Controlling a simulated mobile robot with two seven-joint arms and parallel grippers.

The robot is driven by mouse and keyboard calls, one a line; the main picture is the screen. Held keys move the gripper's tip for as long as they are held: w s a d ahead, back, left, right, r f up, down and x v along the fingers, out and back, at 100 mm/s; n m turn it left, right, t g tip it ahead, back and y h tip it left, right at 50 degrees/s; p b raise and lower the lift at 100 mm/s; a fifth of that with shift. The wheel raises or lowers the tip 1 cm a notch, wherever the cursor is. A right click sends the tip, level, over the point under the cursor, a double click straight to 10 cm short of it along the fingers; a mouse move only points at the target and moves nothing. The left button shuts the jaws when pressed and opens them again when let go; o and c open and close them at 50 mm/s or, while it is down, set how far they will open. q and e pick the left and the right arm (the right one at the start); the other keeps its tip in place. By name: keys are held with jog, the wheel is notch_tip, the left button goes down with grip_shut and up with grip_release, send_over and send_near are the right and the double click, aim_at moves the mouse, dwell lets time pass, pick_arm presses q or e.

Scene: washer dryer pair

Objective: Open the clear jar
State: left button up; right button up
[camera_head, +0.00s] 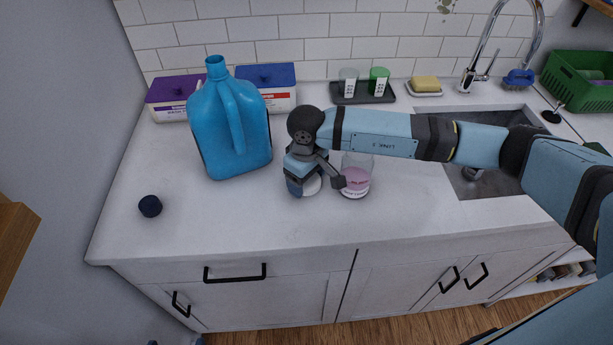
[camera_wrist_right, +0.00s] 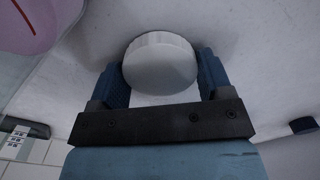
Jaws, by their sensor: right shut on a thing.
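The clear jar (camera_head: 357,182) stands upright on the counter in the head view, with pink contents and a label. My right arm partly covers its upper part. Part of it also shows at the top left of the wrist view (camera_wrist_right: 35,22). My right gripper (camera_head: 303,186) is just left of the jar, pointing down, shut on a round white lid (camera_wrist_right: 160,65). The lid is between the two blue fingers, apart from the jar and at or close above the counter; I cannot tell if it touches. My left gripper is not in view.
A blue jug (camera_head: 215,125) stands behind left, before two boxes (camera_head: 268,85). A dark cap (camera_head: 150,206) lies at the left. A dark tray (camera_head: 362,98) with two small containers is at the back. The sink (camera_head: 470,190) is right. The front counter is clear.

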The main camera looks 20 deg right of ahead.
jog(key=shift+f+b, duration=0.25)
jog(key=shift+b, duration=0.1)
jog(key=o, duration=1)
jog(key=shift+r, duration=0.1)
jog(key=shift+r, duration=0.1)
